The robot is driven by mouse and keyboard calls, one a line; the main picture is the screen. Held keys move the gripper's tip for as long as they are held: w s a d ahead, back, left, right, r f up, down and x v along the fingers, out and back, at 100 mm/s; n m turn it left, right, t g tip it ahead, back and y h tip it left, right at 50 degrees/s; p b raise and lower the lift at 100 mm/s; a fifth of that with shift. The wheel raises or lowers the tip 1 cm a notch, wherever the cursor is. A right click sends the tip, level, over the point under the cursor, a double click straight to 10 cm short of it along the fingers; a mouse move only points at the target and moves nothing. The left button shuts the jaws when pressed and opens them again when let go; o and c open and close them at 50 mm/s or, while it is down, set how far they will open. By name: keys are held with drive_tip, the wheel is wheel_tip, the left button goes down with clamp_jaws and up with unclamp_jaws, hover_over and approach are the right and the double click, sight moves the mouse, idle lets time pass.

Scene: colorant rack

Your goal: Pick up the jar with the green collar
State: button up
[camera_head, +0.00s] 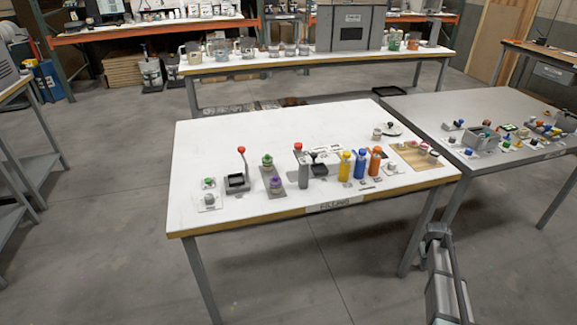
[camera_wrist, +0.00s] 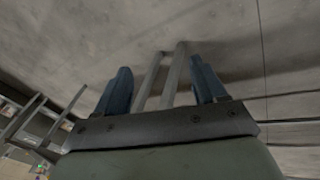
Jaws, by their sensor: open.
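A small jar with a green collar (camera_head: 267,160) stands on a dark stand on the white table, left of centre. A similar jar with a purple collar (camera_head: 275,183) stands just in front of it. A smaller green-topped piece (camera_head: 208,183) is further left on a pale plate; its exact form is too small to tell. My gripper (camera_wrist: 160,66) shows its two blue fingers spread apart, with nothing held between them. In the wrist view it faces the grey floor and metal legs, away from the jars. My arm is low at the right in the head view.
The white table (camera_head: 330,210) also holds a red-knobbed lever device (camera_head: 238,180), a grey bottle (camera_head: 304,172), and yellow (camera_head: 345,167), blue (camera_head: 360,165) and orange (camera_head: 375,162) bottles. A grey table (camera_head: 480,105) with many small parts adjoins at right. The white table's back left is clear.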

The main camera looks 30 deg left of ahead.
drive_tip(key=w+a+r+n+t, duration=0.1)
drive_tip(key=w+a+r+t, duration=0.15)
drive_tip(key=w+r, duration=0.85)
drive_tip(key=w+a+r+n+t, duration=0.15)
drive_tip(key=w+a+r, duration=0.25)
drive_tip(key=w+r, duration=0.65)
drive_tip(key=w+a+r+t, duration=0.1)
drive_tip(key=w+a+r, duration=0.2)
drive_tip(key=a+r, duration=0.75)
wheel_tip(320, 180, up, 7)
drive_tip(key=n+g+y, duration=0.2)
drive_tip(key=n+g, duration=0.6)
drive_tip(key=n, duration=0.1)
hover_over(267, 155)
drive_tip(key=f, duration=0.7)
drive_tip(key=shift+s+a+f, duration=0.15)
drive_tip(key=shift+s+f, duration=0.15)
drive_tip(key=shift+f, duration=0.05)
drive_tip(key=shift+w+d+f, duration=0.15)
drive_tip(key=shift+f, duration=1.3)
drive_tip(key=shift+w+d+f, duration=0.1)
drive_tip(key=shift+w+f, duration=0.05)
drive_tip(key=shift+f, duration=1.3)
